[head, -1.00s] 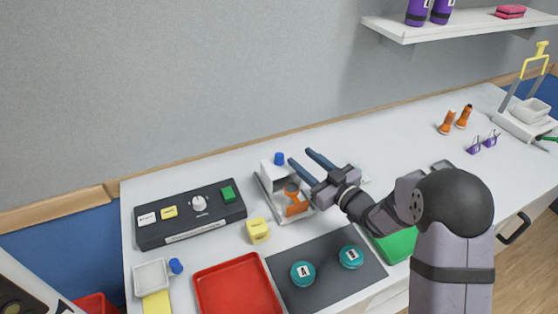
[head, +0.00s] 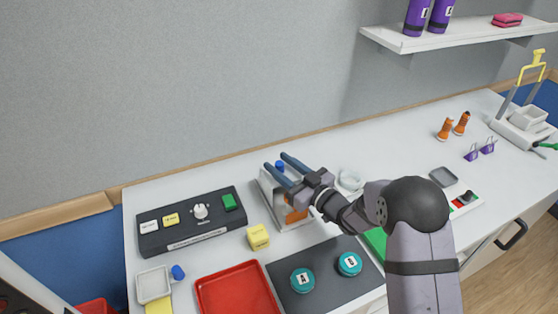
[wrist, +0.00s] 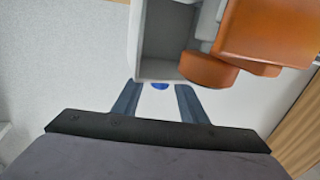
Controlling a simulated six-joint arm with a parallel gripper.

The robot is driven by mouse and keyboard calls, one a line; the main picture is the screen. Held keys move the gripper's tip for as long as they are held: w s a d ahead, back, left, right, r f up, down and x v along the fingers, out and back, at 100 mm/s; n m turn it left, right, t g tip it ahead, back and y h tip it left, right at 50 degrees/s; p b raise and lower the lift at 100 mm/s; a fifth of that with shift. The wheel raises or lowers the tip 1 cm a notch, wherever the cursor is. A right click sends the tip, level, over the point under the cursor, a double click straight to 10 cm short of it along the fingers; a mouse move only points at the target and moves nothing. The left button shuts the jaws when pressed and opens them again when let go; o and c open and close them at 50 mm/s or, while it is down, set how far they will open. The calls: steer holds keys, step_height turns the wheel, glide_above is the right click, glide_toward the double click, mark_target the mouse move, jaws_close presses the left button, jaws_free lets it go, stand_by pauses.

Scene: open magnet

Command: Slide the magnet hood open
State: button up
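The magnet unit stands near the back of the table, a white housing (head: 266,193) with orange parts (head: 296,215) inside, partly hidden by my gripper. In the wrist view, the white hood (wrist: 165,68) and rounded orange parts (wrist: 265,38) show close up. The hood's blue knob (head: 280,165) appears between my fingers in the head view. It also shows in the wrist view (wrist: 159,86), between the fingertips, with space on both sides. My gripper (head: 277,162) is open over the unit and holds nothing. Whether the fingers touch the knob is unclear.
A dark control panel (head: 193,222) with a dial and a yellow cube (head: 258,237) stand to the left. A red tray (head: 236,290) and a dark mat (head: 325,272) with teal discs A and B lie in front. A white ring-like item (head: 350,181) lies to the right.

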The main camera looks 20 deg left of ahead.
steer(key=shift+w+a, duration=0.2)
steer(key=shift+a, duration=0.2)
jaws_close()
steer(key=shift+w+a+f+b, duration=0.2)
steer(key=shift+w+a+b, duration=0.75)
steer(key=shift+w+b, duration=0.05)
steer(key=shift+w+a+r, duration=0.1)
steer(key=shift+w+a, duration=0.2)
jaws_free()
steer(key=shift+r, duration=0.1)
steer(key=shift+d, duration=0.1)
